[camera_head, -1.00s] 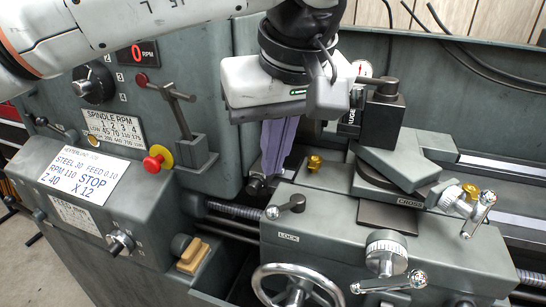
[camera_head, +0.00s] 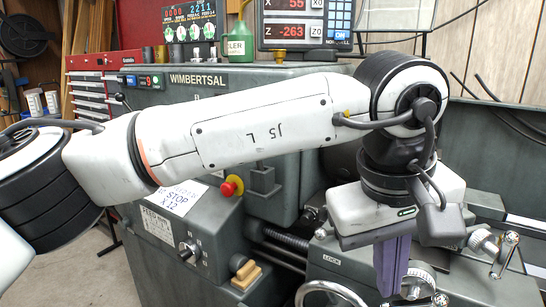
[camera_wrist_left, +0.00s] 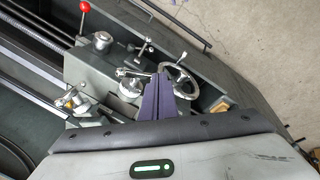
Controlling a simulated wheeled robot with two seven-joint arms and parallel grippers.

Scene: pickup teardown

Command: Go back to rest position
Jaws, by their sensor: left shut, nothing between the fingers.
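My left arm comes in from the left across the middle of the head view. My left gripper (camera_head: 392,266) points down in front of the lathe carriage (camera_head: 335,259), with its purple fingers together and nothing between them. In the left wrist view the purple fingers (camera_wrist_left: 165,100) show shut over the carriage and its handwheels. The fingers hide part of the carriage in the head view. Whether they touch it I cannot tell. My right gripper is in neither view.
The grey lathe headstock (camera_head: 262,80) stands behind my arm, with a red emergency button (camera_head: 232,186) on its front. A handwheel (camera_head: 329,293) and crank handles (camera_head: 506,247) stick out near the gripper. A readout screen (camera_head: 305,22) and green oil can (camera_head: 240,46) stand at the back. Open floor (camera_head: 75,262) lies left.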

